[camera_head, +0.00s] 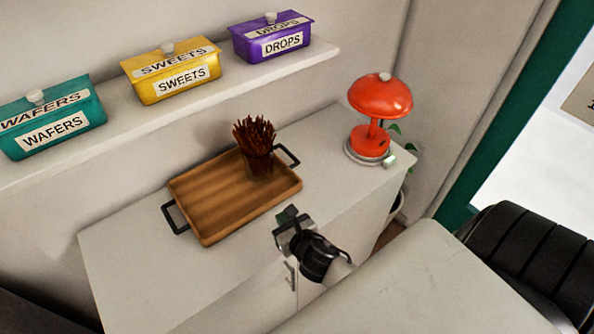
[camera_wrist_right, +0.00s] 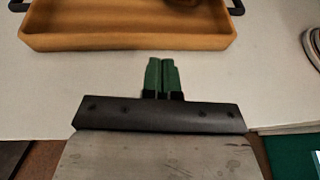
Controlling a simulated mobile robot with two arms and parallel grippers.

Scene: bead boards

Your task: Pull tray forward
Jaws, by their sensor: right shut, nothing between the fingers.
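The wooden tray (camera_head: 215,205) lies on the white cabinet top, with a black handle at each end. A dark cup of brown sticks (camera_head: 257,150) stands on its right part. My right gripper (camera_head: 287,215) is near the cabinet's front edge, just in front of the tray's right part and apart from it. In the right wrist view the green fingertips (camera_wrist_right: 161,75) are together and empty, short of the tray's front wall (camera_wrist_right: 130,42). The left gripper is not in view.
A red lamp (camera_head: 380,100) stands on the cabinet's right end. A wall shelf (camera_head: 130,122) behind holds a teal WAFERS box (camera_head: 52,122), a yellow SWEETS box (camera_head: 172,75) and a purple DROPS box (camera_head: 272,40). The cabinet top left of the tray (camera_head: 125,240) is clear.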

